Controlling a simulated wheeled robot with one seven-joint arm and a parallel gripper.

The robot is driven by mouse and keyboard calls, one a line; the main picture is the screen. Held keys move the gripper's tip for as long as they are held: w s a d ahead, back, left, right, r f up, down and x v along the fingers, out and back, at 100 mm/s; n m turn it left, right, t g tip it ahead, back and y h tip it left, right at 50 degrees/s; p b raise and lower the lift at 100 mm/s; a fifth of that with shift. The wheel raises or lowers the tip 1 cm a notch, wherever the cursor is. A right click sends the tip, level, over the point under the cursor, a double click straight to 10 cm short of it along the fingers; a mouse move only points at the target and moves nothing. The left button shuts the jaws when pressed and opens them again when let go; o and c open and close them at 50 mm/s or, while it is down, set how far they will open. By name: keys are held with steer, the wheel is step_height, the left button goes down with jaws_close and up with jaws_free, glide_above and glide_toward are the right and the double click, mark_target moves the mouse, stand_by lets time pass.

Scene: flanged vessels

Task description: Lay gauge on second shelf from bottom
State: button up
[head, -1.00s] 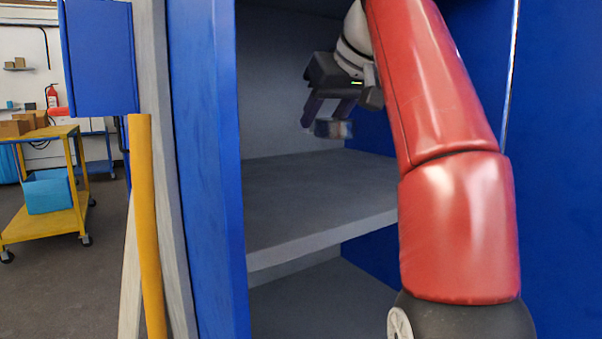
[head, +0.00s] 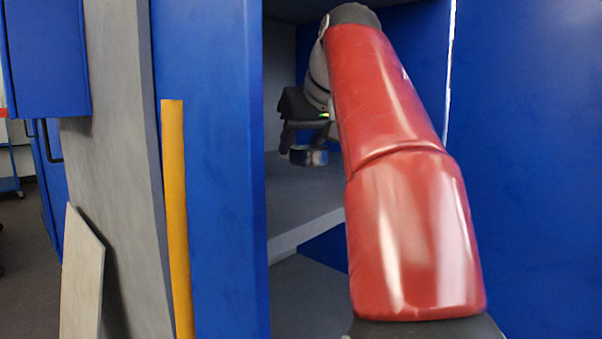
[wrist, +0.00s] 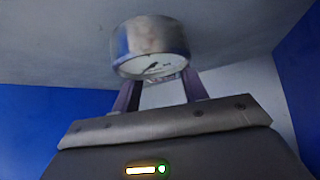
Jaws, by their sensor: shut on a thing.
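The gauge is a short silvery cylinder (wrist: 150,45) with a pale dial and dark needle facing the wrist camera. My gripper (wrist: 160,85) is shut on it. In the head view my gripper (head: 303,140) is inside the blue cabinet, and the gauge (head: 309,156) hangs at its fingertips, apparently above a grey shelf (head: 310,212). I cannot tell how large the gap is. My red arm hides the right part of the shelf.
A lower grey surface (head: 305,295) lies under that shelf. The blue cabinet side (head: 215,180) stands left of the opening, with a yellow post (head: 175,210) and a leaning pale board (head: 82,275) outside it. The visible shelf top looks clear.

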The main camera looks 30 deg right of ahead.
mark_target(302, 186)
steer(key=shift+f+b, duration=1.05)
steer(key=shift+f, duration=1.1)
steer(key=shift+f, duration=0.25)
steer(key=o, duration=1.2)
steer(key=shift+c, duration=0.2)
steer(key=shift+s+r, duration=0.2)
steer(key=shift+r, duration=0.3)
steer(key=p+v, duration=0.3)
steer(key=v, duration=0.8)
steer(key=shift+s, duration=0.2)
